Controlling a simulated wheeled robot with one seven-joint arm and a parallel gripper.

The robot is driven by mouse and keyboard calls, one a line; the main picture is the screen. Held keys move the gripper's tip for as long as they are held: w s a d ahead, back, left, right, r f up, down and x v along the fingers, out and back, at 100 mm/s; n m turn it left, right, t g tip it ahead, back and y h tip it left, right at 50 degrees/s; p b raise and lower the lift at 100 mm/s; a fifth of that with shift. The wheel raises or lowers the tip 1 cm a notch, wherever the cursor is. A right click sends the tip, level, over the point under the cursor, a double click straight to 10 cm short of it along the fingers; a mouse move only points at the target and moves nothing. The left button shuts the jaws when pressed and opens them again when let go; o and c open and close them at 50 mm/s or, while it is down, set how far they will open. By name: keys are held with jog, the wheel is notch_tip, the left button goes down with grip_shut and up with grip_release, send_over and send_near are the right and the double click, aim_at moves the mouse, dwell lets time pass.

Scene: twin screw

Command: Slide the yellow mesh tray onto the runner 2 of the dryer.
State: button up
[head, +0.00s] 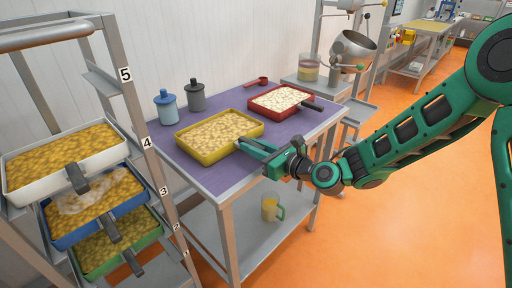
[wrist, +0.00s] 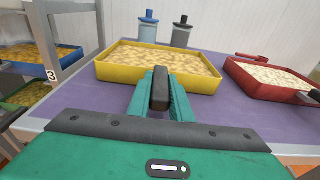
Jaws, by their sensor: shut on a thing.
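The yellow mesh tray (head: 219,137) lies on the purple-topped table, filled with pale yellow pieces; it also shows in the wrist view (wrist: 160,80). My gripper (head: 262,149) is at the tray's near side, shut on its dark handle (wrist: 160,90). The dryer rack (head: 133,104) stands at the left with numbered labels 1 to 5 on its post. A white tray (head: 117,153) sits near label 4, a blue tray (head: 68,241) near label 3 and a green tray (head: 95,267) below it. Exactly which runners they occupy is hard to tell.
A red tray (head: 268,112) lies to the right of the yellow one on the table (head: 232,175). A blue jar (head: 166,107), a grey jar (head: 196,97) and a red scoop (head: 257,82) stand behind. A yellow-green mug (head: 270,209) is on the lower shelf. Orange floor is clear in front.

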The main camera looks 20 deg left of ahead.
jog(key=shift+o, duration=1.4)
grip_shut()
jog(key=shift+r, duration=0.1)
jog(key=shift+w+r, duration=0.1)
jog(key=shift+r, duration=0.45)
